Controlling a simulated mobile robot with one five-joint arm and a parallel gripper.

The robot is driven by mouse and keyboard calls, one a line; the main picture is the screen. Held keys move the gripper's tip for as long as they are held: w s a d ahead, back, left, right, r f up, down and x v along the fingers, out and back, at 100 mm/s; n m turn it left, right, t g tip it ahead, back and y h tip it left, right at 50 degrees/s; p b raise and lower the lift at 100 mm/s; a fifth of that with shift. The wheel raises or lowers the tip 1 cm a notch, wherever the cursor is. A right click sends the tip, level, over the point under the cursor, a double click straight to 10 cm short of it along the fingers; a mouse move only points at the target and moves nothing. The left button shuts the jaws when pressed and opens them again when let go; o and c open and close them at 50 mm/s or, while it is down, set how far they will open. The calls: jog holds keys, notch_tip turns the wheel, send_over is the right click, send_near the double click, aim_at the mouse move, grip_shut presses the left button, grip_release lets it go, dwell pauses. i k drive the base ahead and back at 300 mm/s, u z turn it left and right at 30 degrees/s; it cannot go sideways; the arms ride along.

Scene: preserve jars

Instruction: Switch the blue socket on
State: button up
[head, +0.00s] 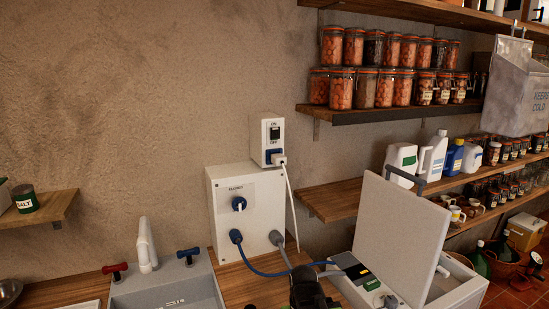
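A white switch box (257,139) is on the wall above a larger white cabinet. It carries a dark switch (275,132) with ON above it and OFF below; its position is too small to tell. Below the switch is a blue socket (272,153) with a white plug (279,160) in it, and a white cord hangs down from the plug. A dark shape at the bottom centre, which looks like my gripper (309,287), is below and apart from the switch box. Its fingers cannot be made out.
The white cabinet (217,205) has a blue knob and cables at its front. An open-lidded white chest (410,235) stands to the right. A sink (165,290) with red and blue taps is at the left. Jar shelves (400,113) project at the right.

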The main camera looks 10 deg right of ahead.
aim_at(273, 132)
jog(key=z, duration=0.15)
jog(key=k, duration=0.15)
jog(key=u, duration=3.15)
jog(key=k, duration=0.9)
jog(key=z, duration=1.25)
jog(key=i, duration=1.05)
jog(key=u, duration=0.15)
